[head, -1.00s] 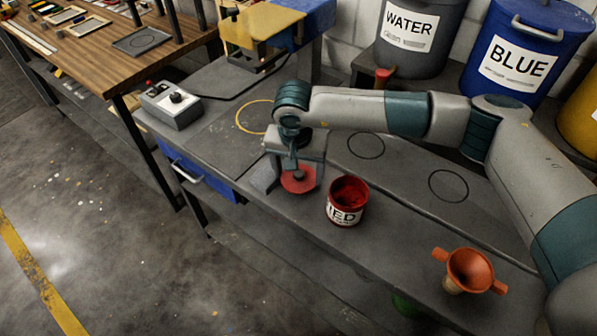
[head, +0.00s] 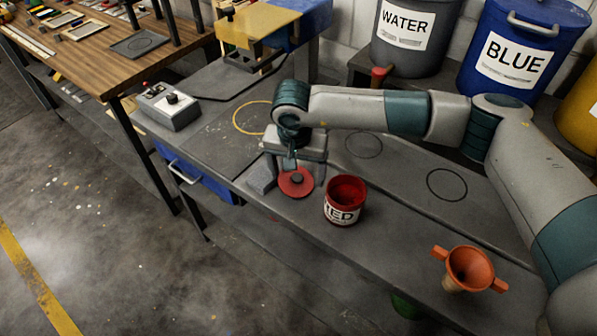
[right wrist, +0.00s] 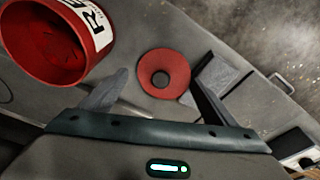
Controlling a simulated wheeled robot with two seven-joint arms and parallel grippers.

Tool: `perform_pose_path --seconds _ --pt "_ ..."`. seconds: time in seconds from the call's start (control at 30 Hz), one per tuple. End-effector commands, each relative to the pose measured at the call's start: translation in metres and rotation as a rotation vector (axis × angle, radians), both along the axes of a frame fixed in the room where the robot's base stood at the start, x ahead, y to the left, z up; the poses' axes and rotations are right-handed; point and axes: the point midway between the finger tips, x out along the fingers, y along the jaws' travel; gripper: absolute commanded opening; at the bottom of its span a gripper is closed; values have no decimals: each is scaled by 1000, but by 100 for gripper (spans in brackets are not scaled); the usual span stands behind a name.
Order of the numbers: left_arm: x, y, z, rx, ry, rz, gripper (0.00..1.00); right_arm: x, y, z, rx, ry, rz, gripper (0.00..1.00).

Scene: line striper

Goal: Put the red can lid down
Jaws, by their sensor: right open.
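The red can lid (head: 295,182), a flat red disc with a dark knob, lies on the grey bench, left of the red can (head: 345,199). My right gripper (head: 289,166) is open just behind and above the lid. In the right wrist view the lid (right wrist: 164,75) lies beyond and between the fingertips of the gripper (right wrist: 160,85), with nothing held. The red can (right wrist: 57,42) is open at the top and stands upright, apart from the lid. My left gripper is not in view.
A grey block (head: 262,179) sits close to the lid's left side. An orange funnel (head: 469,269) stands at the bench's front right. A control box (head: 169,106) is at the left. WATER (head: 414,35) and BLUE (head: 525,50) bins stand at the back.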

Motion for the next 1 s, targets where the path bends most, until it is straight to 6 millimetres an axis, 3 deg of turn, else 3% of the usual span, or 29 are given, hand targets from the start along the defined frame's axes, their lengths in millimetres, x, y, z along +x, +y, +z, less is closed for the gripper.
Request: perform_pose_path --seconds 0.03,0.47,0.83,1.0 --pt "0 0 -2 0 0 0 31 -7 0 -12 -6 16 6 90" --pt "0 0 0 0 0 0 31 -7 1 -10 -4 16 8 90" --pt "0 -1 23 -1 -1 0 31 -7 1 5 -4 15 8 90" --pt "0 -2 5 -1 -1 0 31 -7 2 23 -2 8 7 90"
